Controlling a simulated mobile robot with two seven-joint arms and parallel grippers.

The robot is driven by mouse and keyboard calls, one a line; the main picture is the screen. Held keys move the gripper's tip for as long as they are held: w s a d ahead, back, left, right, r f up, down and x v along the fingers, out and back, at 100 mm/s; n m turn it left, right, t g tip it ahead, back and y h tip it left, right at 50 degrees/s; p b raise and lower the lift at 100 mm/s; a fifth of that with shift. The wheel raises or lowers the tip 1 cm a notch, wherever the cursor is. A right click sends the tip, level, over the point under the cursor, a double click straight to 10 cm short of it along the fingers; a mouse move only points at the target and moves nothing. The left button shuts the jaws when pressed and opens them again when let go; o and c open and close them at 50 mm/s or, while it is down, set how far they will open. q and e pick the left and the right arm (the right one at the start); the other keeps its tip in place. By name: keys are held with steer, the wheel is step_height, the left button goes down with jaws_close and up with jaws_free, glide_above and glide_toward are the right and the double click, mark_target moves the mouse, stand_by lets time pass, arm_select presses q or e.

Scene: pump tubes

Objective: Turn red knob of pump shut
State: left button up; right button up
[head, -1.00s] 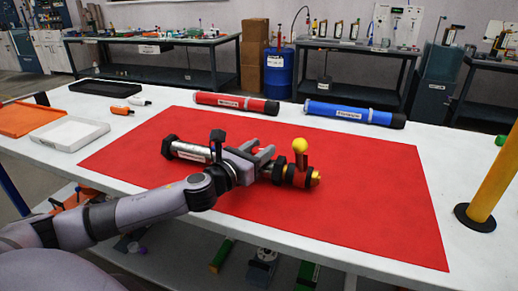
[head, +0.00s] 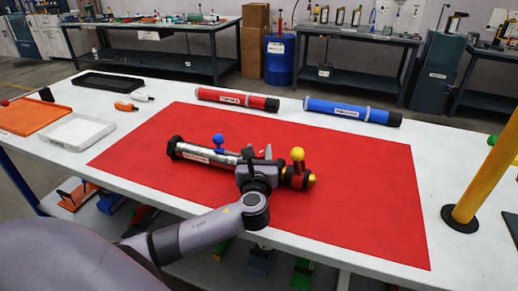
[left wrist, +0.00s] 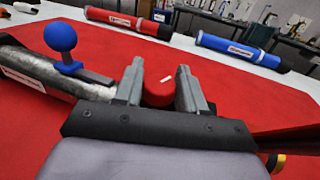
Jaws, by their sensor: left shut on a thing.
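The pump lies on the red mat (head: 330,225). It has a silver tube (head: 190,152), a black end cap on the left, a blue ball lever (head: 219,141), and a yellow ball lever (head: 297,154) on a red and brass fitting at its right end. My left gripper (head: 257,154) is over the pump between the two levers. In the left wrist view, the red knob (left wrist: 159,92), with a white mark on top, sits between the fingers (left wrist: 159,88), which are shut on it. The blue lever (left wrist: 62,40) stands left of the fingers. My right gripper is out of view.
A red tube (head: 237,98) and a blue tube (head: 352,112) lie along the table's back edge. Orange, white and black trays (head: 110,81) are at the left. A yellow post (head: 484,180) stands at the right. The mat's front right is clear.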

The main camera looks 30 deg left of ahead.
arm_select(q)
steer(key=shift+y, duration=0.3)
steer(key=o, duration=0.7)
